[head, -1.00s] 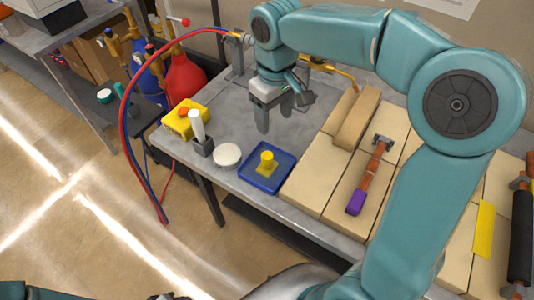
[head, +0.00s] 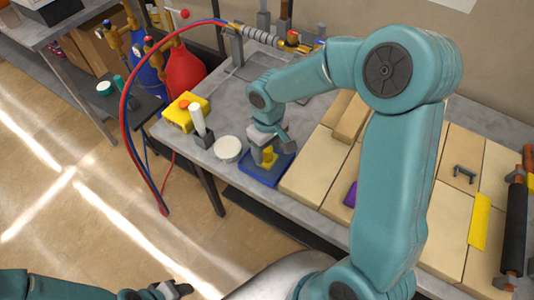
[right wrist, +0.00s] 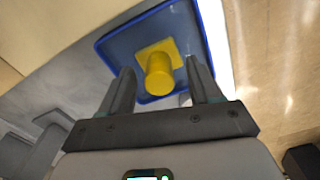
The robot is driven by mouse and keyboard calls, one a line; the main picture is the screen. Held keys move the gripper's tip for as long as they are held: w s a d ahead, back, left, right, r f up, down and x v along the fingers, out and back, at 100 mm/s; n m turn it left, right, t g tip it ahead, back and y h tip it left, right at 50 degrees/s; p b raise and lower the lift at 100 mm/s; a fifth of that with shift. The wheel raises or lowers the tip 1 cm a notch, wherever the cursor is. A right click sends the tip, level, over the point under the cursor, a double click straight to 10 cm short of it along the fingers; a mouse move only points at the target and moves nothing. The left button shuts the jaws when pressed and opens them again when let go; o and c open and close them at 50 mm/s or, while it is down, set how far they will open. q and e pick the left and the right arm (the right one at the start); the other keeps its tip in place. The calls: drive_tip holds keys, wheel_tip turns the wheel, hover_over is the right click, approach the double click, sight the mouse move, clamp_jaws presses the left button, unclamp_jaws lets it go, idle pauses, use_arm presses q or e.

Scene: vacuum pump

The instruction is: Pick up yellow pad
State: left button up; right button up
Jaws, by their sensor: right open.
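The yellow pad (head: 269,156), a square base with a round upright knob, sits in the blue tray (head: 256,175) near the table's front edge. The right wrist view shows the pad (right wrist: 159,68) and the tray (right wrist: 117,40) just beyond the fingertips. My right gripper (head: 262,158) is at the pad, partly hiding it in the head view. Its fingers (right wrist: 163,82) are apart with the knob showing between them, and nothing is visibly gripped. My left gripper (head: 172,290) is at the bottom edge, away from the table, and too small to read.
A white round lid (head: 228,149) lies left of the tray. A white-topped tool (head: 199,120) and a yellow box (head: 184,112) stand farther left. Beige blocks (head: 315,165) lie close on the right. A red and blue hose (head: 128,110) arcs at the left.

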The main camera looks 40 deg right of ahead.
drive_tip(key=shift+w+d+f, duration=0.1)
drive_tip(key=shift+f, duration=0.65)
drive_tip(key=shift+s+r, duration=0.1)
drive_tip(key=shift+s, duration=0.15)
drive_tip(key=shift+w, duration=0.2)
drive_tip(key=c, duration=1.1)
drive_tip(key=shift+s, duration=0.1)
drive_tip(key=shift+r, duration=0.1)
